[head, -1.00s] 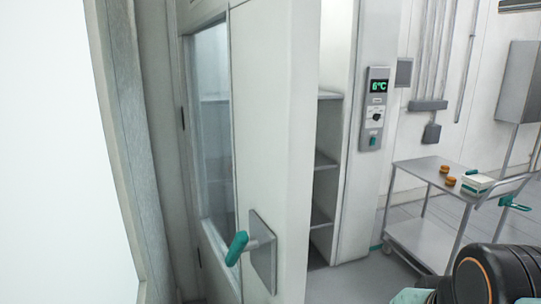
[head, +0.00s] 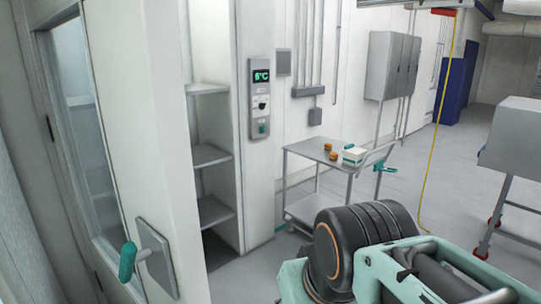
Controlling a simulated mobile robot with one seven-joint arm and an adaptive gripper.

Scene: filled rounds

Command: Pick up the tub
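A small white box-like tub (head: 353,155) with a teal item on top stands at the right end of the upper shelf of a grey trolley (head: 310,150). Two small orange-brown round items (head: 329,150) stand just left of it. My own arm shows at the bottom right, in front of and well apart from the trolley. My gripper is out of view.
An open door (head: 150,170) with a teal handle (head: 128,262) stands at the left, beside empty shelves (head: 210,155). A yellow cable (head: 433,130) hangs at the right. A grey cabinet on a wheeled stand (head: 510,140) is at the right edge. Floor between is clear.

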